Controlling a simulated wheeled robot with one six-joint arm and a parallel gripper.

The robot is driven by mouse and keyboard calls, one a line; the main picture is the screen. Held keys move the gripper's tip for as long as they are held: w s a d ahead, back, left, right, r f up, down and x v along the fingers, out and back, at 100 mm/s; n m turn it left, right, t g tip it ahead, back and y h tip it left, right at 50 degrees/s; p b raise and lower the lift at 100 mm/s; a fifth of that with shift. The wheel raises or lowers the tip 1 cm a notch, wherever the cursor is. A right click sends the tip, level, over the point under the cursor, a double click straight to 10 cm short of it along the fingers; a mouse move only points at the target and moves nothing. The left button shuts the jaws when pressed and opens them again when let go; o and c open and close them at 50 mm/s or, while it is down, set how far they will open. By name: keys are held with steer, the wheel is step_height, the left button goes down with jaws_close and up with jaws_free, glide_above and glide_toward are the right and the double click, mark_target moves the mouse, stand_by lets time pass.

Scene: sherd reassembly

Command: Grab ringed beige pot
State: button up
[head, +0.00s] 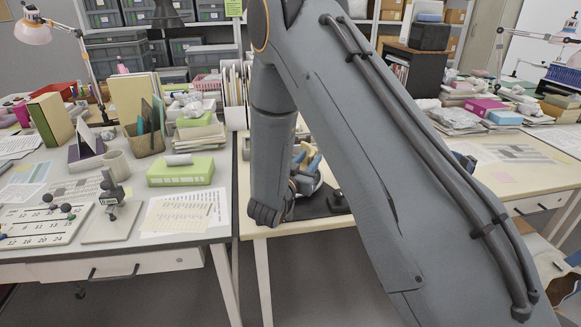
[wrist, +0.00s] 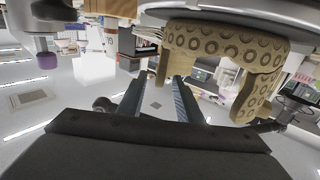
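The ringed beige pot (wrist: 215,40), with rows of stamped rings, shows at the upper right of the wrist view, which looks upside down. It is a broken-edged piece, and one part of it reaches toward my fingertips. My gripper (wrist: 160,82) is open, its two dark fingers apart. The pot's left edge lies at the gap between the fingertips; I cannot tell whether they touch it. In the head view my arm hides most of the gripper and the pot.
A grey round plate edge (wrist: 235,14) lies against the pot in the wrist view. In the head view, a left table holds a green box (head: 181,172), a mug (head: 116,165) and a wicker basket (head: 145,141). A grey rod with a purple tip (wrist: 47,60) is at left.

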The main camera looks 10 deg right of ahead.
jaws_close()
steer(key=shift+r, duration=0.1)
stand_by(1.2)
